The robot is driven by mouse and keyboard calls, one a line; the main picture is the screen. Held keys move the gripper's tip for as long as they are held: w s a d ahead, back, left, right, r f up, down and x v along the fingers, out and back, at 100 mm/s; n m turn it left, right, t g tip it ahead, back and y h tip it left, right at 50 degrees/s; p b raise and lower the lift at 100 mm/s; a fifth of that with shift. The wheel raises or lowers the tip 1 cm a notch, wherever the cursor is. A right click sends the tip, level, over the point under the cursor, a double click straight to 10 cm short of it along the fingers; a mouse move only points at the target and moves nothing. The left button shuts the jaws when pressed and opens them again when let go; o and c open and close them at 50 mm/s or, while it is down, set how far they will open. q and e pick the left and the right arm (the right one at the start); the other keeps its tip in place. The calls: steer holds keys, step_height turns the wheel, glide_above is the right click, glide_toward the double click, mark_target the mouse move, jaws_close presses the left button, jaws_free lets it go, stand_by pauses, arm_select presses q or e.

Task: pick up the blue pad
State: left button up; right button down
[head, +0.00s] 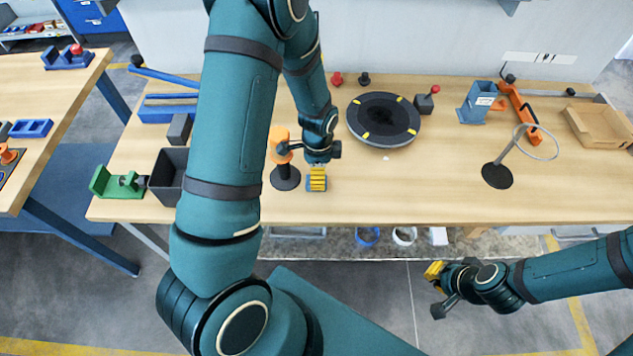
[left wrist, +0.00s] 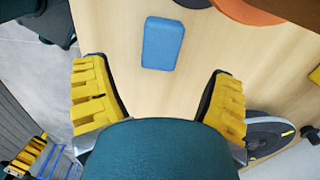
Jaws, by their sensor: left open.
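The blue pad (left wrist: 163,43) is a small rounded block lying flat on the wooden table, in the upper middle of the left wrist view. In the head view the pad (head: 317,185) is mostly covered by the yellow fingers of my left gripper (head: 317,175). In the left wrist view my left gripper (left wrist: 160,75) is open and empty, its two yellow fingers wide apart. The pad lies ahead of the gap between them, touching neither finger there. My right gripper (head: 436,285) hangs in front of the table, away from the pad; its finger gap is unclear.
An orange-topped stand on a dark round base (head: 285,179) is close left of the pad. A black turntable with yellow marks (head: 384,119) is to the right, behind. A dark bin (head: 167,177) and a ring stand (head: 497,176) are farther off. The front middle tabletop is clear.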

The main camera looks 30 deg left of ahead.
arm_select(q)
steer(key=shift+w+d+f, duration=0.15)
steer(key=shift+d+f, duration=0.05)
steer(key=shift+f, duration=1.25)
steer(key=shift+w+d+f, duration=0.1)
steer(key=shift+d+f, duration=0.05)
steer(key=shift+f, duration=1.3)
steer(key=c, duration=1.1)
